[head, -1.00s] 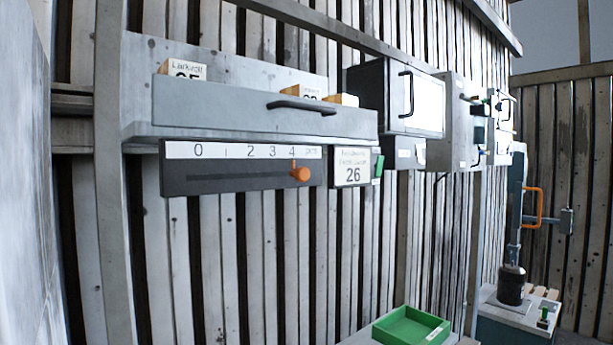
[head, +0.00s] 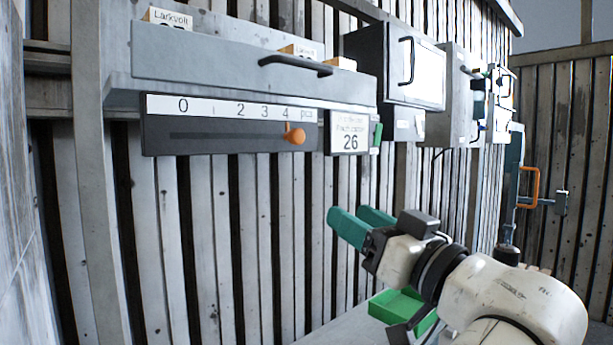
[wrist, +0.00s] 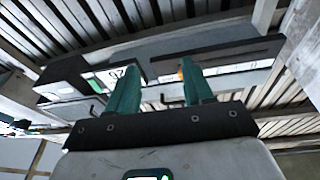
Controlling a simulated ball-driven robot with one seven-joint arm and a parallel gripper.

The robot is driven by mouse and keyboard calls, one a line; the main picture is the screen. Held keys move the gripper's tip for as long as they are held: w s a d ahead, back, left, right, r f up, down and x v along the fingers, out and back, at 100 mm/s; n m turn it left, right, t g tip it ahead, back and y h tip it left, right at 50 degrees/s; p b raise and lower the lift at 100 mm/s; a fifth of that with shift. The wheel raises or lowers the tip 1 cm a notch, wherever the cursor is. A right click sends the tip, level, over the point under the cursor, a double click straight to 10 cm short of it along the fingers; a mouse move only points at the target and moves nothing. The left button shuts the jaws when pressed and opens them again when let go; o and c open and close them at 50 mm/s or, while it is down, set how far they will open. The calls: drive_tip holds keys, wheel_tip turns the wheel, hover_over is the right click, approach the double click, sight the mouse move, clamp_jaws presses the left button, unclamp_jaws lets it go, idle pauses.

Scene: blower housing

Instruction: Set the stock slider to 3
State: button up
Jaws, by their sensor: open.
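The stock slider is a dark panel (head: 215,146) under the drawer shelf, with a white scale strip (head: 232,108) marked 0, 1, 2, 3, 4 and pcs. Its orange knob (head: 294,134) stands at about the 4 mark. My gripper (head: 360,222) is open and empty, with green fingers, below and to the right of the knob and apart from it. In the wrist view my gripper (wrist: 163,82) points toward the panel (wrist: 220,55). A small orange bit of the knob (wrist: 181,74) shows between the fingers, partly hidden by the right one.
A label card reading 26 (head: 349,142) hangs right of the slider. Above is a grey drawer (head: 220,62) with a dark handle. A cabinet (head: 415,75) stands to the right. A green tray (head: 392,303) lies below, partly behind my arm. Free space lies below the panel.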

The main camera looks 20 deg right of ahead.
sight(300, 137)
wheel_tip(300, 137, up, 7)
drive_tip(key=s+a+n+t+y, duration=0.1)
drive_tip(key=s+a+n+y, duration=0.1)
drive_tip(key=p+x, duration=0.3)
drive_tip(key=x, duration=0.7)
drive_tip(key=shift+w+d, duration=0.1)
drive_tip(key=shift+w, duration=0.2)
clamp_jaws()
